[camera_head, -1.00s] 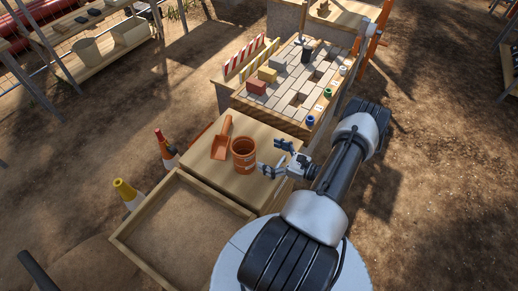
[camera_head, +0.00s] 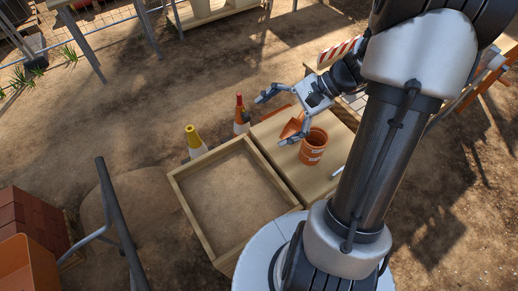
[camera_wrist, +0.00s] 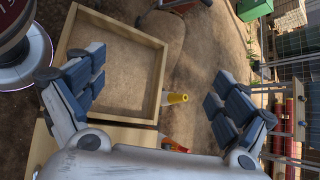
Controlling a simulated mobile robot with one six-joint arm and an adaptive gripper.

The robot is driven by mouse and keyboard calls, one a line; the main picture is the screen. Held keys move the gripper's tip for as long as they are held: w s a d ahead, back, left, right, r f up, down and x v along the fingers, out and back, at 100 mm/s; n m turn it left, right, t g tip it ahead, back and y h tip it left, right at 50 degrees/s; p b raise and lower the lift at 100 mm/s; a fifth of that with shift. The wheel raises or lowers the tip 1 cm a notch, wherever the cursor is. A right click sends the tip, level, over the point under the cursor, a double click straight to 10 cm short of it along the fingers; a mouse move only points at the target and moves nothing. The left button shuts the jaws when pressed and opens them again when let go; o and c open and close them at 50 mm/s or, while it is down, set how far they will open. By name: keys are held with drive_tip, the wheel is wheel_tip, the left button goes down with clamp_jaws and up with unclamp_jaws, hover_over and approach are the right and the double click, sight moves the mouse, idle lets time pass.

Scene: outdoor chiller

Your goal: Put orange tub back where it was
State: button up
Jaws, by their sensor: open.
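The orange tub (camera_head: 313,147) stands upright on a light wooden table, at the right of the wooden sandbox in the head view. An orange scoop (camera_head: 292,127) lies just left of the tub, partly hidden by my gripper. My gripper (camera_head: 270,119) is raised above the table, its fingers spread and empty, pointing left and apart from the tub. In the wrist view my gripper (camera_wrist: 160,95) is wide open with nothing between its fingers. The tub does not show in the wrist view.
The wooden sandbox (camera_head: 182,199) adjoins the table (camera_head: 271,130). A wheelbarrow handle (camera_head: 118,215) and stacked bricks (camera_head: 32,218) are at lower left. Bare ground lies to the left.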

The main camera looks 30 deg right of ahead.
drive_tip(key=s+a+r+n+t+h, duration=0.1)
drive_tip(key=s+a+r+n+h, duration=0.8)
drive_tip(key=s+a+r+n, duration=0.3)
drive_tip(key=shift+s+r+n, duration=0.2)
drive_tip(key=shift+s+n, duration=0.65)
drive_tip(key=shift+n, duration=0.85)
